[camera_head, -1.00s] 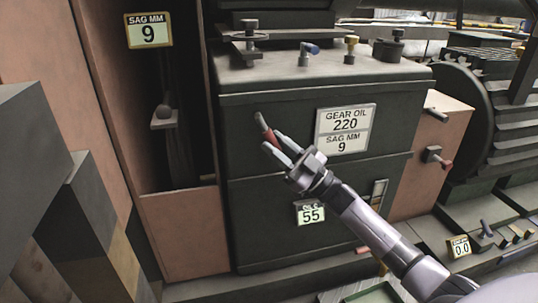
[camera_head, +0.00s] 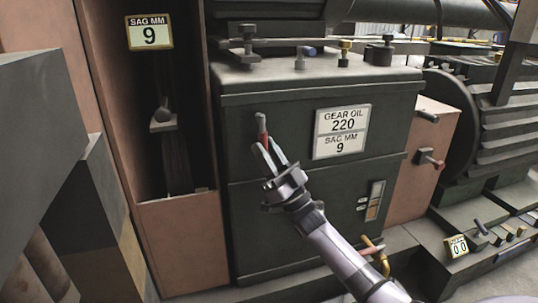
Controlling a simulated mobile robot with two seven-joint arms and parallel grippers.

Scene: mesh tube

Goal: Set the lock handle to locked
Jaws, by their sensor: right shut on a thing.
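The lock handle (camera_head: 262,127) is a short grey lever with a red grip on the front of the dark green gearbox housing (camera_head: 280,207). It stands nearly upright in the picture, with its grey end up and its red part down. My right gripper (camera_head: 269,153) reaches in from the lower right and is shut on the red grip, one finger on each side. The fingers hide the handle's lower end. My left gripper is out of view.
A white "GEAR OIL 220 / SAG MM 9" plate (camera_head: 342,132) is on the housing right of the handle. A narrow open recess (camera_head: 180,165) lies to the left. Brass and red fittings (camera_head: 376,252) sit low on the right. Knobs stand on top of the housing.

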